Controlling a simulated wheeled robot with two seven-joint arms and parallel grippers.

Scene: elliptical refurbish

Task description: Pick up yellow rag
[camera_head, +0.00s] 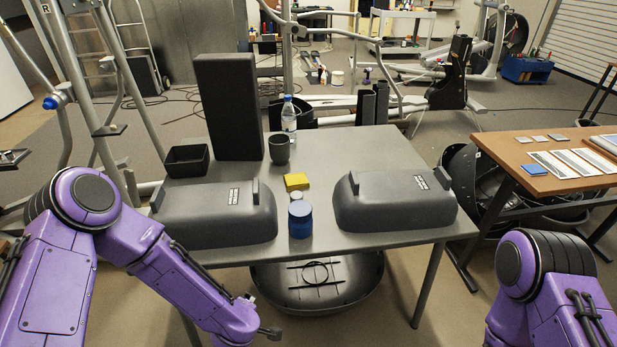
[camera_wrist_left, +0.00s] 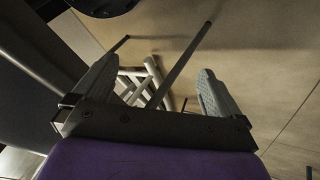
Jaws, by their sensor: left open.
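A small yellow rag (camera_head: 296,181) lies on the grey table (camera_head: 345,155), near its middle, between two dark grey covers. My left gripper (camera_head: 268,333) is low in front of the table, below the tabletop and well short of the rag. In the left wrist view its two fingers (camera_wrist_left: 155,92) are spread apart with nothing between them. That view looks at the floor and table legs, and the rag is not in it. My right arm shows at the lower right of the head view, but its gripper is out of frame.
The left cover (camera_head: 215,215) and right cover (camera_head: 395,200) flank the rag. A blue jar (camera_head: 300,220) and a small pale-lidded container (camera_head: 296,196) stand just in front of it. Behind are a dark cup (camera_head: 279,149), a bottle (camera_head: 289,118), a tall black box (camera_head: 229,105) and an open bin (camera_head: 187,160).

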